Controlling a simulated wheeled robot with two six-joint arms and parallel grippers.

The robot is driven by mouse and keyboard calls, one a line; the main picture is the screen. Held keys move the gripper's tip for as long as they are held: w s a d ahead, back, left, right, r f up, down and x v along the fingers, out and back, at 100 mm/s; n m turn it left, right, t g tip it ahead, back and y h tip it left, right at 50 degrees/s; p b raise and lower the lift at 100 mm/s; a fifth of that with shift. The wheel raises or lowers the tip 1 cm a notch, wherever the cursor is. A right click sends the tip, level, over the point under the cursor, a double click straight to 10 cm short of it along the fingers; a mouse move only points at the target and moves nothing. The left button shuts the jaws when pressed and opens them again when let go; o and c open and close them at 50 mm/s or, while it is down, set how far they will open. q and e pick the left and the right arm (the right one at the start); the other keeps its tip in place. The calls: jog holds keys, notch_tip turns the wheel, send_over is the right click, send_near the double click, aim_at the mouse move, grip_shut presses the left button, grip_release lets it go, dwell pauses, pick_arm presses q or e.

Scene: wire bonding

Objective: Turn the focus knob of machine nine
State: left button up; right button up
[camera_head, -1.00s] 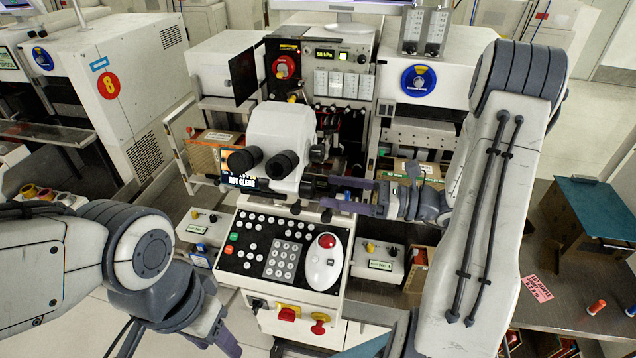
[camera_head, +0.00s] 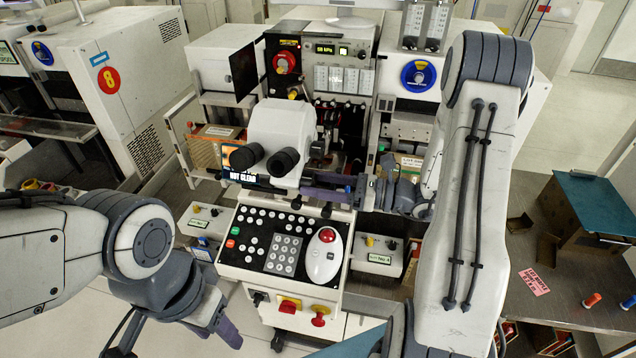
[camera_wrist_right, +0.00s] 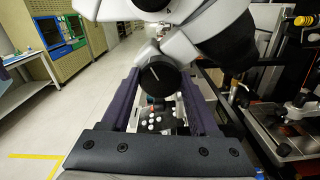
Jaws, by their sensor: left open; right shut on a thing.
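The microscope head (camera_head: 280,130) of the machine is white with two black eyepieces. A small screen (camera_head: 243,176) below its left side reads "NOT CLEAR". My right gripper (camera_head: 312,186) reaches in from the right under the eyepieces, its purple fingers pointing left. In the right wrist view, the black round focus knob (camera_wrist_right: 160,76), with a pale mark on its face, lies between the two fingers, which are shut on it. In the head view the fingers mostly hide this knob. My left gripper (camera_head: 228,332) hangs open and empty at lower left, partly out of view.
Below the microscope is a control panel (camera_head: 270,240) with several buttons and a white mouse-like controller (camera_head: 323,258) with a red ball. Machine eight (camera_head: 110,80) stands at the left. A side table (camera_head: 540,255) with a box (camera_head: 585,215) is at the right.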

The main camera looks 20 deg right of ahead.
jog(key=shift+r+m+p, duration=0.2)
jog(key=shift+m+p, duration=1.3)
jog(key=shift+p, duration=0.15)
jog(key=shift+f+m+p, duration=0.15)
jog(key=shift+m+p, duration=1.1)
jog(key=shift+m, duration=0.25)
jog(key=o, duration=1.4)
jog(key=shift+c, duration=0.2)
jog(key=b+v, duration=0.3)
jog(key=v, duration=0.7)
jog(key=shift+d+b, duration=0.25)
jog(key=shift+b, duration=0.05)
jog(key=shift+s, duration=0.15)
